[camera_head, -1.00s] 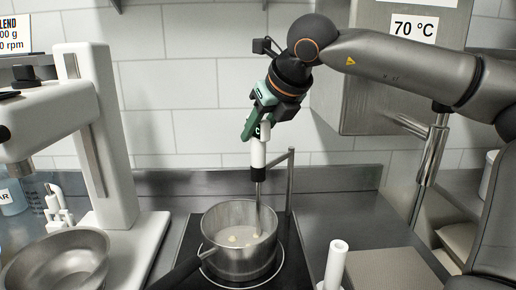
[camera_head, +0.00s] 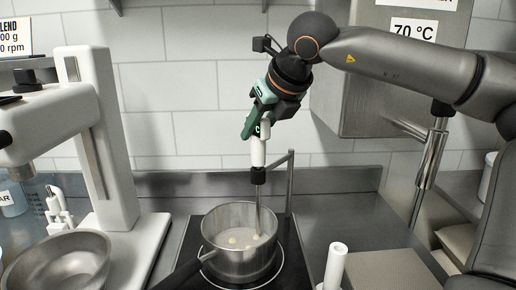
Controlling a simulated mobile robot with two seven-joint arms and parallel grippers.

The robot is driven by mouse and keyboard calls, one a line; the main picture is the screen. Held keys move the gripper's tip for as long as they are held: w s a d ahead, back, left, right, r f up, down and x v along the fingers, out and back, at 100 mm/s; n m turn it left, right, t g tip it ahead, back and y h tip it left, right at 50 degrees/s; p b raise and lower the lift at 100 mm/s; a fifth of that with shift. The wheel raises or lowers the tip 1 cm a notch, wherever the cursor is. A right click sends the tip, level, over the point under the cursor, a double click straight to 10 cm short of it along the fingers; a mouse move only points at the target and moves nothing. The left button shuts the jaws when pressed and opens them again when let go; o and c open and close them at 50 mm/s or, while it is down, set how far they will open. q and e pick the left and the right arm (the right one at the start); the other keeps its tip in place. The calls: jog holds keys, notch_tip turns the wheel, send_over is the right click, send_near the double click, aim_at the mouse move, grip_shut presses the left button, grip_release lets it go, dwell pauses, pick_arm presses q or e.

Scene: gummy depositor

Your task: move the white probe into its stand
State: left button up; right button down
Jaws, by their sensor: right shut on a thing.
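The white probe (camera_head: 258,152) has a white handle, a black collar and a thin metal rod. My right gripper (camera_head: 258,130) is shut on the top of its handle and holds it upright above the steel pot (camera_head: 239,258). The rod's lower end reaches down into the pot, where pale lumps lie in a light liquid. A white upright tube on a base (camera_head: 335,266), which looks like the stand, is at the bottom, right of the pot. My left gripper is not in view.
The pot sits on a black hob (camera_head: 292,266) with a metal post (camera_head: 290,180) behind it. A white mixer (camera_head: 108,150) with a steel bowl (camera_head: 60,266) stands at left. A steel box marked 70 °C (camera_head: 375,85) hangs at upper right. A grey board (camera_head: 385,270) lies at lower right.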

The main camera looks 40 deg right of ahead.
jog(key=shift+r+p, duration=0.45)
jog(key=shift+r, duration=0.3)
jog(key=shift+r+p, duration=0.4)
jog(key=shift+r, duration=0.15)
jog(key=shift+r+p, duration=1.05)
jog(key=shift+r, duration=0.25)
pick_arm(q)
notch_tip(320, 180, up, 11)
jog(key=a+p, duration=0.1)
jog(key=p, duration=0.7)
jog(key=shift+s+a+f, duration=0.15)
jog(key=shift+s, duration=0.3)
pick_arm(e)
notch_tip(320, 180, up, 13)
jog(key=shift+r, duration=2.5)
